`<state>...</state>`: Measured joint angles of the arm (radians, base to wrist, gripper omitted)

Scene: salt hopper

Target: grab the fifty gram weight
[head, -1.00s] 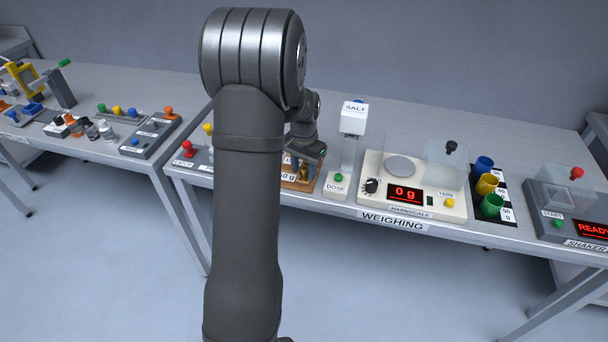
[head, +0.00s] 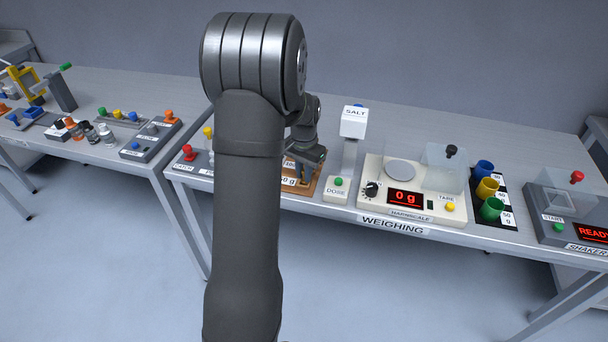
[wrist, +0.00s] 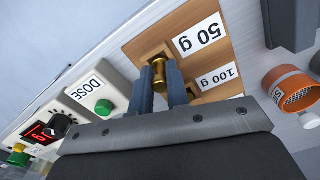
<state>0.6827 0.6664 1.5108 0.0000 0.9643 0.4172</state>
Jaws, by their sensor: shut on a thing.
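The fifty gram weight (wrist: 159,74) is a small brass cylinder. In the wrist view it stands at the wooden weight block (wrist: 185,18), beside the "50 g" label (wrist: 199,36). My gripper (wrist: 161,80) is shut on the weight, with one dark finger on each side of it. I cannot tell whether the weight is clear of its recess. In the head view my gripper (head: 308,168) is over the wooden block (head: 305,187), and my arm and fingers hide the weight. A "100 g" label (wrist: 215,79) lies beside my right finger.
The salt dispenser with its green DOSE button (head: 338,181) stands just right of the block. Right of it are the scale (head: 372,208) reading 0 g, coloured cups (head: 487,187) and the shaker (head: 560,228). An orange sieve-like cup (wrist: 290,90) is near the block.

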